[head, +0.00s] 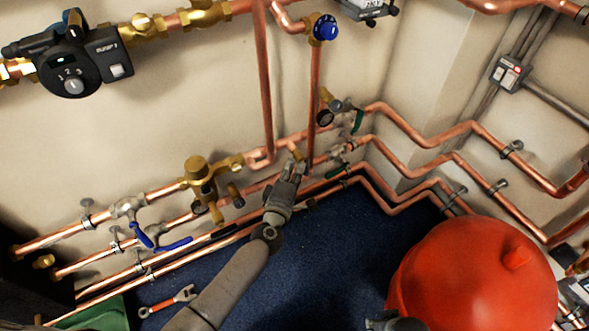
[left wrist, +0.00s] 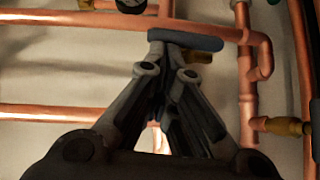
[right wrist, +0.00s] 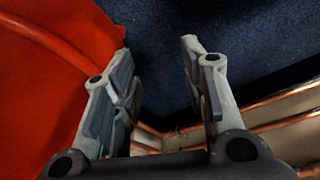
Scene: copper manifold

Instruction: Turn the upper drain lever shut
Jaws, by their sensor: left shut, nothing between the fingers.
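My left gripper (head: 294,164) is shut and empty, over the pipes near the middle of the head view. A slate-blue lever-like bar (left wrist: 186,40) lies across the pipe just beyond its fingertips in the left wrist view; whether they touch is unclear. A small brass fitting (head: 296,152) shows beside the fingertips in the head view. Right of them, an upper green lever (head: 358,121) and a lower green lever (head: 338,171) sit on the pipe runs. I cannot tell surely which lever is the upper drain one. My right gripper (right wrist: 158,75) is open and empty.
Copper pipes run along both walls. Blue levers (head: 174,245) hang at the left. A red tank (head: 475,275) fills the lower right, close to my right gripper. A wrench (head: 168,301) lies by a green box (head: 98,316). The blue floor (head: 330,250) between is clear.

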